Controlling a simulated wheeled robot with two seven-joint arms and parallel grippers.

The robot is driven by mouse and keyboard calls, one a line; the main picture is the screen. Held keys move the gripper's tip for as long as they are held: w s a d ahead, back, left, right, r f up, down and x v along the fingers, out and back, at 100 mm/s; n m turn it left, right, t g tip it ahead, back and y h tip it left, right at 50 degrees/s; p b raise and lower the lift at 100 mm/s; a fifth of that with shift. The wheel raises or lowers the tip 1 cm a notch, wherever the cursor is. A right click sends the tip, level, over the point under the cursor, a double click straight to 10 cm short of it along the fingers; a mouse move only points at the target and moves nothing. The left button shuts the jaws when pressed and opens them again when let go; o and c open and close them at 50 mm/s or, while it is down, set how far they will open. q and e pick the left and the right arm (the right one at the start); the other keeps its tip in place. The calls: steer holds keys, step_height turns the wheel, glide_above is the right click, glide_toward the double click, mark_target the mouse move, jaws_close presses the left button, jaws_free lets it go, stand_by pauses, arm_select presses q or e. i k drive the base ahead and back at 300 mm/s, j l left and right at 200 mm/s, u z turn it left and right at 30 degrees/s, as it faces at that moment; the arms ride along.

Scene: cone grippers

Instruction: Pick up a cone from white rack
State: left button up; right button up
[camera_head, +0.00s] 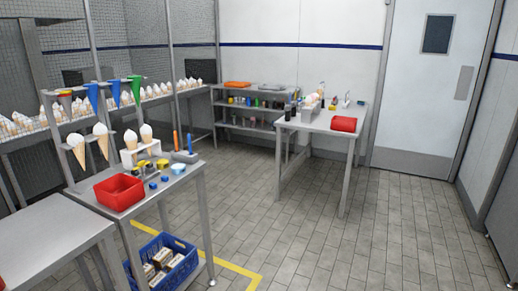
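A small white rack (155,152) stands at the back of the metal table at left. An ice cream cone with a white top (146,135) and another cone (131,140) are at this rack; whether both sit in it is hard to tell. Two larger-looking cones, one at far left (77,148) and one beside it (101,138), are held upright by a metal frame left of the rack. Several coloured cone-shaped pieces, including a blue one (94,97), hang on a bar above. Neither of my grippers is in view.
A red bin (119,192) sits on the metal table (172,190), near blue caps and yellow pieces. Another table (318,122) holds a red box (343,124). The tiled floor (300,220) between is open.

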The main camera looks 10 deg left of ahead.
mark_target(131, 137)
steer(key=i+u, duration=0.1)
steer(key=i, duration=0.4)
steer(key=i+l+u, duration=0.1)
steer(key=i, duration=0.45)
steer(key=i+l+u, duration=0.1)
steer(key=i, duration=0.4)
